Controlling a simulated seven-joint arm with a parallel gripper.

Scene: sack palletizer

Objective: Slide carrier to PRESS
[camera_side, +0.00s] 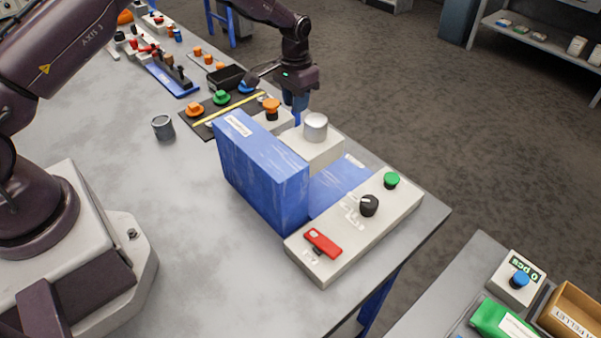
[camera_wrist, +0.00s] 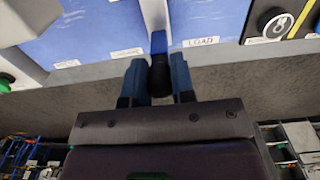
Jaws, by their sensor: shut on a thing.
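My gripper (camera_side: 297,108) is at the far side of the blue machine (camera_side: 262,170), just behind the block with the silver cylinder (camera_side: 315,127). In the wrist view its two blue fingers are shut on a black handle (camera_wrist: 160,77), with a narrow blue piece (camera_wrist: 158,42) just beyond it. The handle appears to belong to the carrier, whose body I cannot make out. A LOAD label (camera_wrist: 201,41) is just right of the fingers in the wrist view. Another label (camera_wrist: 127,52), too small to read, is to their left. I cannot read PRESS anywhere.
The near control panel (camera_side: 330,258) has a red switch (camera_side: 323,243), a black knob (camera_side: 369,205) and a green button (camera_side: 391,180). An orange button (camera_side: 271,105) stands left of my gripper. A grey cup (camera_side: 163,127) stands on the open table. Floor lies beyond the table edge.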

